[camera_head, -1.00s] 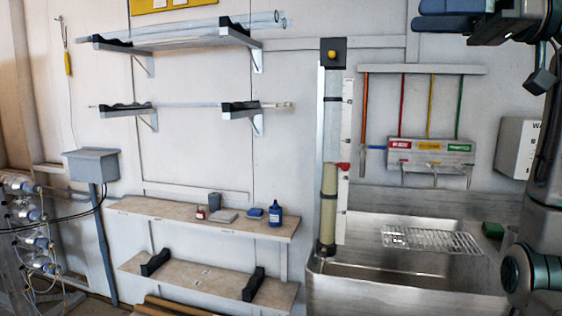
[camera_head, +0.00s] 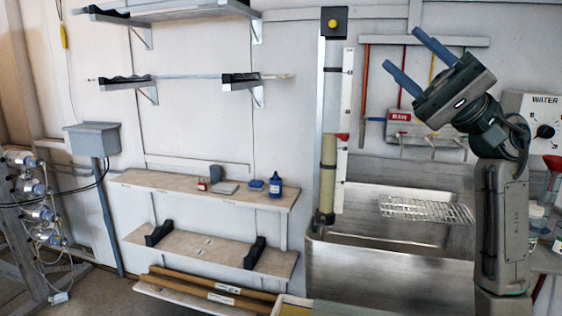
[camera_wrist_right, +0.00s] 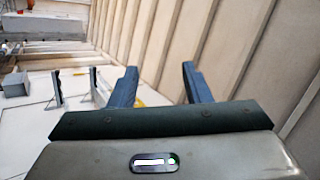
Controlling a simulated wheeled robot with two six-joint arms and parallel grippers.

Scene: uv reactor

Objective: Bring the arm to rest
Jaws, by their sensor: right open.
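My right gripper (camera_head: 417,64) is raised in front of the wall above the metal sink, at the right of the head view. Its two blue fingers are apart, point up and left, and hold nothing. In the right wrist view the fingers (camera_wrist_right: 158,84) also stand apart with nothing between them. My right arm (camera_head: 502,225) rises at the right edge, bent at the wrist. My left gripper does not show.
A metal sink (camera_head: 345,255) with a wire rack (camera_head: 425,209) lies below the gripper. The tool rack (camera_head: 410,124) is partly hidden behind the gripper. A water control box (camera_head: 536,118) is right of the wrist. Wall shelves (camera_head: 190,195) stand left.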

